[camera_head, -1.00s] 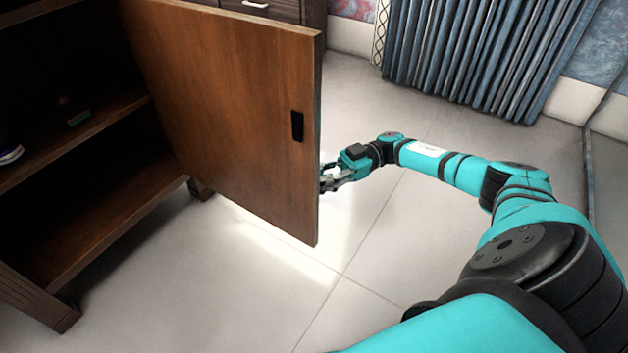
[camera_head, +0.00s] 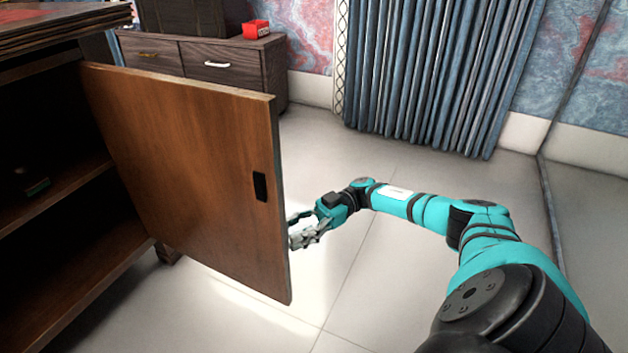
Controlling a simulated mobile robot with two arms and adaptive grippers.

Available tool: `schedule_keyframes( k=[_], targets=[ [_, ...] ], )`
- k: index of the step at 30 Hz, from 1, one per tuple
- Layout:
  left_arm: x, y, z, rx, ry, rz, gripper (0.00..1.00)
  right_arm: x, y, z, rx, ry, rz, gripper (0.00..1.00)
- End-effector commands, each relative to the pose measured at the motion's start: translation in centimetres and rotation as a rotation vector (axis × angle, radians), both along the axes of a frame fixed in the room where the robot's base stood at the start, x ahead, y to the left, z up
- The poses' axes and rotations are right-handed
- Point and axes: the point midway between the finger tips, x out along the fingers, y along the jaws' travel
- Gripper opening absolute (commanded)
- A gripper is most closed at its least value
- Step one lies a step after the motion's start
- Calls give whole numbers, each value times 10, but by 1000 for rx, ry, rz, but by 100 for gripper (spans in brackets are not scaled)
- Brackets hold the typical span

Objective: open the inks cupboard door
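The brown wooden cupboard door (camera_head: 190,170) stands swung wide open, hinged at the left on the dark cupboard (camera_head: 75,275). My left gripper is not in view.
Inside the cupboard, a small dark green item (camera_head: 37,187) lies on a shelf. A dark drawer unit (camera_head: 200,62) with a red box (camera_head: 256,29) on top stands behind the door. Blue curtains (camera_head: 430,75) hang at the back. The tiled floor (camera_head: 400,285) is clear.

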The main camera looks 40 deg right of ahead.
Motion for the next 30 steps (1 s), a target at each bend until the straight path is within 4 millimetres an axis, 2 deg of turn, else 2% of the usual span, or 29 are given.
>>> schedule_keyframes(
  k=[6, 12, 21, 30],
  targets=[
    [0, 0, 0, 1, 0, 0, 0, -4, -47, 0, -1, -1, -6, 35],
    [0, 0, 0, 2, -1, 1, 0, -9, -78, 0, 0, 1, -5, 35],
    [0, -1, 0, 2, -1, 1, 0, -12, -97, -1, -3, 1, -2, 35],
    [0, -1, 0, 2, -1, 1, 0, -13, -100, 0, -3, 0, -1, 35]
  ],
)
